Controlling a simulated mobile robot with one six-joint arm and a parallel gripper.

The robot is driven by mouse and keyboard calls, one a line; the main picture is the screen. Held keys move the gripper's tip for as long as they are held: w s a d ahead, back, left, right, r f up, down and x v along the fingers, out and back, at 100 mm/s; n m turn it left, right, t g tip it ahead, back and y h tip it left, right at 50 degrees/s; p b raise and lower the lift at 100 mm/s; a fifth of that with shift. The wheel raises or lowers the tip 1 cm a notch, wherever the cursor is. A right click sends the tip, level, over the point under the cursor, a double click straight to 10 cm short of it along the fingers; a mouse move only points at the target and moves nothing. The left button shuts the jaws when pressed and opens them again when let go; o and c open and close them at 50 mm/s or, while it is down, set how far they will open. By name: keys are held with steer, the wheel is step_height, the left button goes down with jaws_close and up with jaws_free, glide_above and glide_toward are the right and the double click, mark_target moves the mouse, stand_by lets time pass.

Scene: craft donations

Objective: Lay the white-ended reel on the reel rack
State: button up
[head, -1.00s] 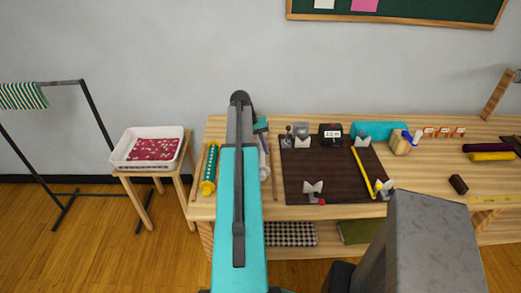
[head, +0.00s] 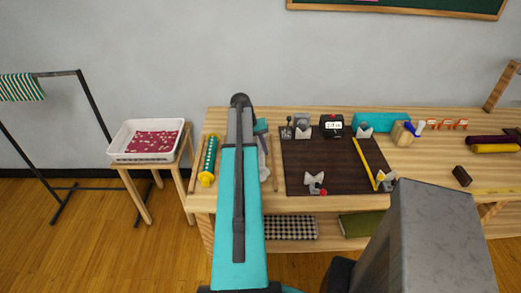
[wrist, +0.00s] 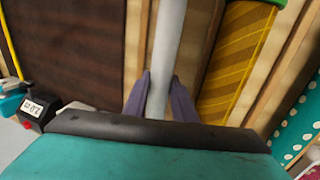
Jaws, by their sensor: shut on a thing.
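In the wrist view, my gripper (wrist: 161,82) has its two grey-purple fingers on either side of a pale grey-white cylinder (wrist: 168,35) and is shut on it. I take it to be the white-ended reel; its ends are not clear. In the wrist view, wooden rails (wrist: 138,45) lie under and beside it, with a yellow striped roll (wrist: 237,55) to the right. In the head view, the teal-and-yellow reel (head: 209,158) lies at the bench's left end by a wooden rail (head: 196,165), apparently the reel rack. My arm hides much of that area.
A dark mat (head: 330,165) with small metal holders covers the middle of the bench, with a black timer (head: 331,126) behind. A white tray (head: 148,128) stands on a stool to the left. Dark and yellow rolls (head: 495,148) lie at the right.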

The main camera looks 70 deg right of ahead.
steer(key=shift+f+b, duration=0.3)
steer(key=shift+f, duration=0.65)
steer(key=o, duration=1.1)
steer(key=shift+p+v, duration=1.95)
steer(key=shift+v, duration=1.75)
steer(key=shift+r, duration=0.25)
steer(key=shift+w, duration=0.1)
